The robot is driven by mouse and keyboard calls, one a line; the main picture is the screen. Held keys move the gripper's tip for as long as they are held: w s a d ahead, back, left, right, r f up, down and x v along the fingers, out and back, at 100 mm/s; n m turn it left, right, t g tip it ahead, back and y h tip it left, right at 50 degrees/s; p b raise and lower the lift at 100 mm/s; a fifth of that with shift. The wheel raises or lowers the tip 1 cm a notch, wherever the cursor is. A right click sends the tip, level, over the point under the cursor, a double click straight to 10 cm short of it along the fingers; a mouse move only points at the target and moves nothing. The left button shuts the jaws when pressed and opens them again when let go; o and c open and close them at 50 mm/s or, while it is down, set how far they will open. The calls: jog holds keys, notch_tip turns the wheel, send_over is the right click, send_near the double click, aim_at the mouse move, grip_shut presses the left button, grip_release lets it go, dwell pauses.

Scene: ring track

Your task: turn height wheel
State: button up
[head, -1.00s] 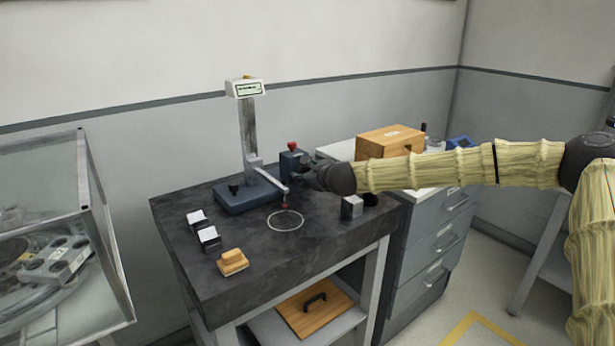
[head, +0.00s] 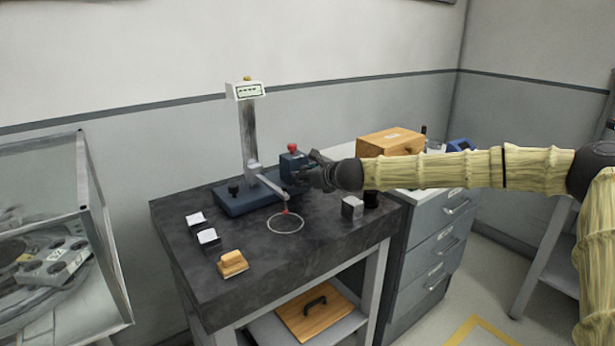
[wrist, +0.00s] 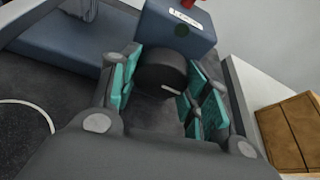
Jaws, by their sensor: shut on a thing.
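The height gauge has a dark blue base (head: 232,203), an upright column (head: 248,135) with a small display on top, and a thin arm with a red-tipped probe (head: 285,210) above the stone plate. A blue box (head: 294,165) with a red knob on top stands at its right. The black wheel (wrist: 162,74) sticks out of the blue box's face in the wrist view, with a pale mark on its rim. My gripper (wrist: 155,88) has its teal-padded fingers on either side of the wheel. In the head view my gripper (head: 312,172) hides the wheel.
The dark stone plate (head: 250,275) carries two small blocks with white tops (head: 207,238), a wooden-handled block (head: 232,263), a grey cube (head: 352,207) and a drawn white ring (head: 285,223). A wooden box (head: 390,142) stands on the drawer cabinet at right. A glass case (head: 60,235) is at left.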

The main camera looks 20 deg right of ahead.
jog(key=shift+d+f, duration=0.1)
jog(key=shift+f, duration=0.05)
jog(key=o, duration=1)
jog(key=shift+d, duration=0.1)
jog(key=shift+a, duration=0.2)
jog(key=shift+s+d, duration=0.1)
jog(key=v, duration=1.2)
